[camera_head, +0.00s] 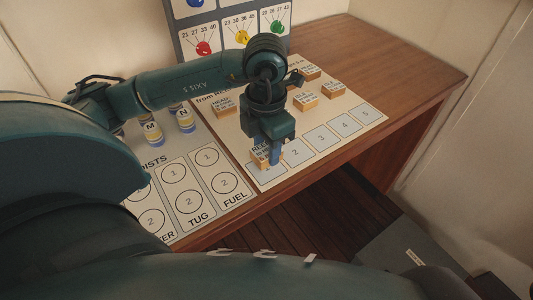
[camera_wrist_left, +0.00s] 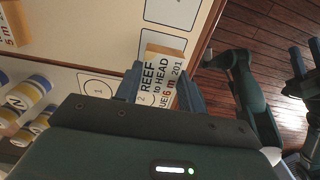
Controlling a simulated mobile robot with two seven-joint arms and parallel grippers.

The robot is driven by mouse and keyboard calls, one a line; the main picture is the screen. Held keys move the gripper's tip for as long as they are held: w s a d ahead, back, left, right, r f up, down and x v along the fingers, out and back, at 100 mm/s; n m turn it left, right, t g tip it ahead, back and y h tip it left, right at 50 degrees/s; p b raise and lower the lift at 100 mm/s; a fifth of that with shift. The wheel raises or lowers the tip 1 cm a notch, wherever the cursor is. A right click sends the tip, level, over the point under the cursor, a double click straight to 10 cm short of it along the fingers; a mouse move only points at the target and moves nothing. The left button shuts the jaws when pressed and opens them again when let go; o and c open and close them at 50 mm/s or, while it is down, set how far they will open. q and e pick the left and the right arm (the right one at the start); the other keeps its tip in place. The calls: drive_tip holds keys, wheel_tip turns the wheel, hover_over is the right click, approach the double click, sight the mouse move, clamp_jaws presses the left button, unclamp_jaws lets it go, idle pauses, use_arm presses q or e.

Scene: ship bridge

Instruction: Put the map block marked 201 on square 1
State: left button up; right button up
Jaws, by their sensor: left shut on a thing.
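The map block marked 201 (camera_wrist_left: 162,82), a tan block with a white label reading "REEF to HEAD", is between the fingers of my left gripper (camera_wrist_left: 162,92) in the left wrist view. In the head view my left gripper (camera_head: 275,153) is shut on this block (camera_head: 260,157), pointing down at the near left end of the row of squares. Square 1 (camera_head: 268,176) is there, partly hidden by the block and gripper. I cannot tell whether the block touches the board. My right gripper appears to show at the right edge of the left wrist view (camera_wrist_left: 306,58), cut off.
Squares 2 (camera_head: 295,153) to 5 are empty. Other map blocks (camera_head: 222,106) stand farther back on the white board. Blue-and-yellow lettered pieces (camera_head: 185,120) and a board of circles (camera_head: 205,185) lie to the left. The table's front edge is close to square 1.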

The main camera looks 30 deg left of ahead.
sight(266, 150)
use_arm(q)
wheel_tip(266, 150, down, 3)
drive_tip(key=shift+r, duration=0.2)
drive_tip(key=shift+f, duration=0.2)
drive_tip(key=shift+f, duration=0.1)
drive_tip(key=o, duration=0.5)
drive_tip(key=shift+f, duration=0.1)
drive_tip(key=o, duration=0.5)
drive_tip(key=shift+c, duration=0.2)
drive_tip(key=shift+r, duration=0.35)
wheel_tip(266, 150, up, 12)
drive_tip(key=shift+p, duration=0.3)
